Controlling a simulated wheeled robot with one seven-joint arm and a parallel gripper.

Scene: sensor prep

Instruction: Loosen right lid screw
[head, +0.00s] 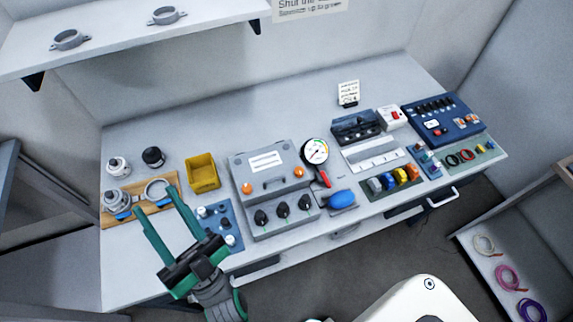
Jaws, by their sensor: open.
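A grey case (277,187) stands on the workbench with a white label on its lid. Two orange knobs, which look like the lid screws, sit on its front: the left lid screw (247,188) and the right lid screw (298,172). Whether either is loose cannot be told. My gripper (155,203) has long green fingers spread apart and nothing visible between them. It is left of the case in the picture, in front of the wooden board, and apart from both screws.
Left of the case are a yellow bin (202,173), a wooden board (111,219) with metal clamps, and a blue mat (237,236) with small fittings. Right of it is a pressure gauge (315,151). A panel with black knobs (282,214) fronts the case.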

